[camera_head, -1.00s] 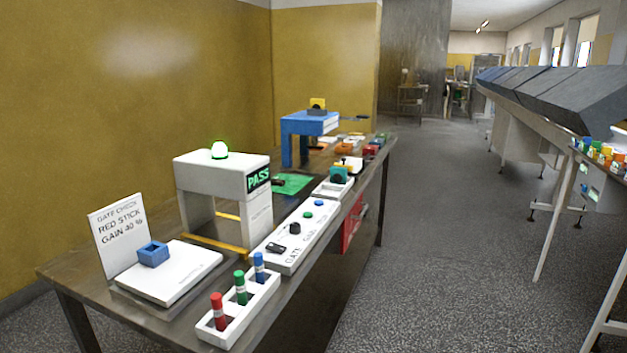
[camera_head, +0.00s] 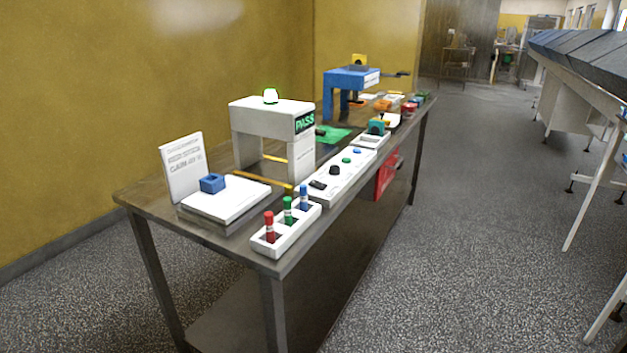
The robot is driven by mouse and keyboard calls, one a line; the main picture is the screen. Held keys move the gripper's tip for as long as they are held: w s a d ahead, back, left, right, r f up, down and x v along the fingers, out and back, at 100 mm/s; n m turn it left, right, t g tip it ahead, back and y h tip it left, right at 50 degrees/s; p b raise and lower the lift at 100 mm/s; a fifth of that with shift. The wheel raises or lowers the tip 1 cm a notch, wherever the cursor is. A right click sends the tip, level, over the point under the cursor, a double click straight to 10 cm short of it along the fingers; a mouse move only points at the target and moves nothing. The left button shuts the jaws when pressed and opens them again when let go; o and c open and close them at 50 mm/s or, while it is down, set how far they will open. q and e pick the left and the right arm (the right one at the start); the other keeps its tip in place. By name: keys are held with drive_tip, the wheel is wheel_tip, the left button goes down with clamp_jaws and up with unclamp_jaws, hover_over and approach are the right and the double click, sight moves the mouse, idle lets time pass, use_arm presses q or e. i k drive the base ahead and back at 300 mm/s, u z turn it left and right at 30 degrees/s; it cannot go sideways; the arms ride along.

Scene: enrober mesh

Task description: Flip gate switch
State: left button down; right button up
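The gate switch is a small black rocker (camera_head: 318,185) at the near end of a white control panel (camera_head: 338,178). The panel also carries a black knob (camera_head: 334,170), a green button (camera_head: 346,160) and a blue button (camera_head: 357,152). Which way the rocker is set is too small to tell. Neither of my grippers shows in the head view.
The panel lies on a long dark table (camera_head: 150,198). A white rack (camera_head: 290,236) with red, green and blue sticks stands at its near edge. A white block (camera_head: 226,201) holds a blue square holder (camera_head: 212,183). A blue stand (camera_head: 352,78) is farther back. Open floor (camera_head: 480,220) lies right of the table.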

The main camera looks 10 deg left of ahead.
sight(316, 184)
drive_tip(key=k, duration=0.15)
drive_tip(key=u, duration=1)
drive_tip(key=i, duration=1.05)
drive_tip(key=z, duration=1.35)
